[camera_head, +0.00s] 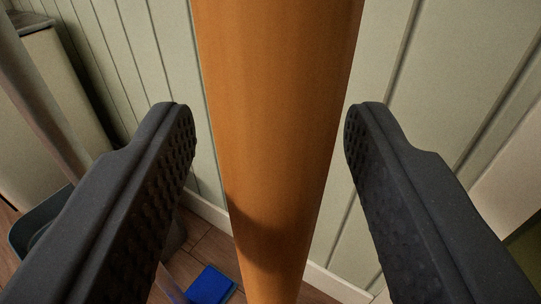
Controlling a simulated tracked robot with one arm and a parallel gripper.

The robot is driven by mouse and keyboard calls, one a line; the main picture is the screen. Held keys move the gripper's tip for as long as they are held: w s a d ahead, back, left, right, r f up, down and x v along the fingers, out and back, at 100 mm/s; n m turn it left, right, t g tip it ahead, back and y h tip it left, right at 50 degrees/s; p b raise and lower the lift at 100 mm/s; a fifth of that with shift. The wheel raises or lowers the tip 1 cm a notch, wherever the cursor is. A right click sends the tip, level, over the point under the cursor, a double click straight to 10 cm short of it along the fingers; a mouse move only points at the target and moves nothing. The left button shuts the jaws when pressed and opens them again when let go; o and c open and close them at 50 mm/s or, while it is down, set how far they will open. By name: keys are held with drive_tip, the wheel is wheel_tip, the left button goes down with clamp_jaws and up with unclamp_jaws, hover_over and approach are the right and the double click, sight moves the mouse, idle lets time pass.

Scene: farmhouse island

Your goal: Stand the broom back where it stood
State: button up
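The broom's orange-brown wooden handle (277,150) runs from the top to the bottom of the view, large and close to the camera. My gripper (270,118) is open, with one dark, ridged finger on each side of the handle. A narrow gap shows between the left finger and the handle. The right fingertip is very near the handle's right edge, and I cannot tell whether it touches. The broom's lower end is out of view.
Pale green panelled wall (160,60) stands behind the handle, with a white skirting board (205,210) above a brown wooden floor (205,250). A blue object (211,286) lies low on the left. A pale cabinet (45,110) and a grey pole (40,95) are at left.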

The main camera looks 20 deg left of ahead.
drive_tip(key=shift+s+d+r+p, duration=0.2)
drive_tip(key=shift+s+p, duration=0.1)
drive_tip(key=shift+s, duration=0.35)
drive_tip(key=p+v, duration=0.2)
drive_tip(key=v, duration=0.8)
drive_tip(key=shift+s, duration=0.35)
drive_tip(key=shift+d+f, duration=0.1)
drive_tip(key=shift+f, duration=0.05)
